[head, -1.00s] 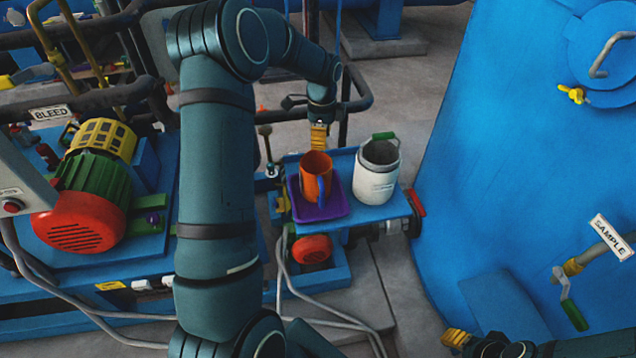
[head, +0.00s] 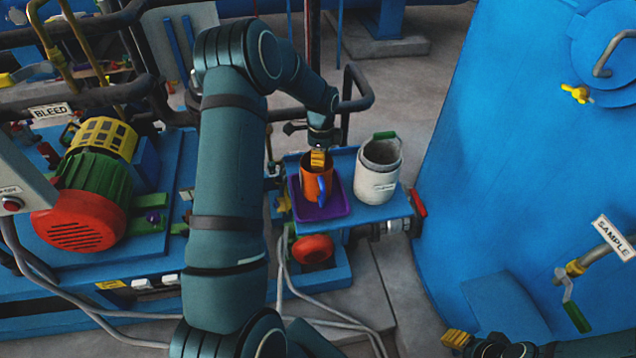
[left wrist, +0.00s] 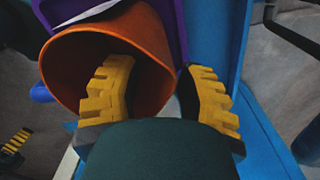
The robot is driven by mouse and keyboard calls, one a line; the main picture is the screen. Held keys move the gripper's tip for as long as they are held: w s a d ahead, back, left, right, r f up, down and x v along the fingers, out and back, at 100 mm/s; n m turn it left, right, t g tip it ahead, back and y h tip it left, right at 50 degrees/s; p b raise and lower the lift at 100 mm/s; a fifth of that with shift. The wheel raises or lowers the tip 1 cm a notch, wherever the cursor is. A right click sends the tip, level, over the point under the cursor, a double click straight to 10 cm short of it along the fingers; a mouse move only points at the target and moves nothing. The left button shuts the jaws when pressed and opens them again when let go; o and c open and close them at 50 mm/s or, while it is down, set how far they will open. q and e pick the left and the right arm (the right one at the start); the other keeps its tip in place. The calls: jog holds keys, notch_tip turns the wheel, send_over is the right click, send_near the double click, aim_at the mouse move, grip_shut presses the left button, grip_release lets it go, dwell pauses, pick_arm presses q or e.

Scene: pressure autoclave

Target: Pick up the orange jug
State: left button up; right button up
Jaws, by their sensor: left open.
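The orange jug (head: 311,187) stands upright on a purple tray (head: 338,209), its blue handle (head: 322,191) facing the near side. My left gripper (head: 318,158) is over the jug's rim, pointing down. In the left wrist view the jug (left wrist: 152,45) has its mouth toward me. My open left gripper (left wrist: 160,98) has one yellow finger over or inside the mouth and the other outside the wall, with part of the rim between them. Contact is not clear. The right gripper (head: 456,338) shows only partly at the bottom right, well away from the jug.
The blue shelf (head: 372,212) also bears a white container (head: 376,172) with a green handle, close right of the tray. A large blue vessel (head: 500,150) stands on the right. A red and green motor (head: 85,205) is at the left.

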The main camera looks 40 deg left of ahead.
pick_arm(q)
grip_shut()
